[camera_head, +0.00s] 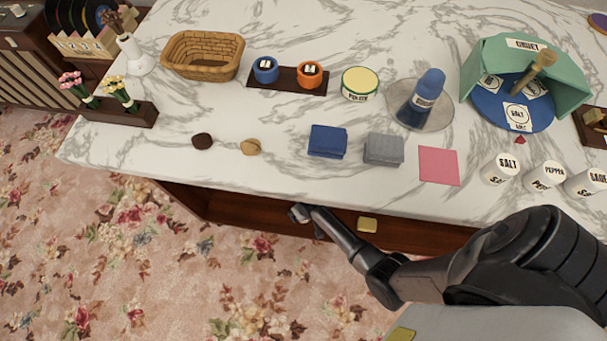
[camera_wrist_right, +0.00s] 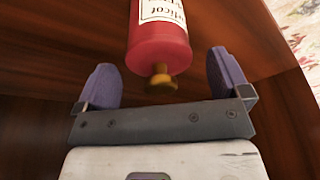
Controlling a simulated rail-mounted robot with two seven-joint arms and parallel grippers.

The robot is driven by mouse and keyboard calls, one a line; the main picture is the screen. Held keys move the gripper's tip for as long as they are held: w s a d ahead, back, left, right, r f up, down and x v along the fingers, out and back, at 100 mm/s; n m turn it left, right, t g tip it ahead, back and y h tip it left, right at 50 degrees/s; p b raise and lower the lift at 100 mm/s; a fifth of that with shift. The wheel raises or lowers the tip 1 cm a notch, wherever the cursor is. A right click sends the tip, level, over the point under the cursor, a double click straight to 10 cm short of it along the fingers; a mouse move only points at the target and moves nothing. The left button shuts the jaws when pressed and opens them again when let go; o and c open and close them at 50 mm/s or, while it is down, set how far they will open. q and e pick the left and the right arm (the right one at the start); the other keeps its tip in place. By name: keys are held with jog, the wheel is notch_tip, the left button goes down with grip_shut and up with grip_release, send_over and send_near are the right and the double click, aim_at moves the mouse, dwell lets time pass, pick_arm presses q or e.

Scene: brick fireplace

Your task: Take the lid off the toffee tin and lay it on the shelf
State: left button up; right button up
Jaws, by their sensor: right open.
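In the right wrist view, a red cylinder (camera_wrist_right: 158,52) with a partly cut-off label and a gold knob (camera_wrist_right: 161,80) is between my right gripper's purple fingers (camera_wrist_right: 163,72). They are apart, with gaps on both sides. In the head view, the end of my right arm (camera_head: 300,213) is at the counter's front edge. My left gripper is not in view.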

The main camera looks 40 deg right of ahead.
jog(key=shift+c, duration=0.3)
jog(key=c, duration=0.9)
jog(key=shift+r, duration=0.1)
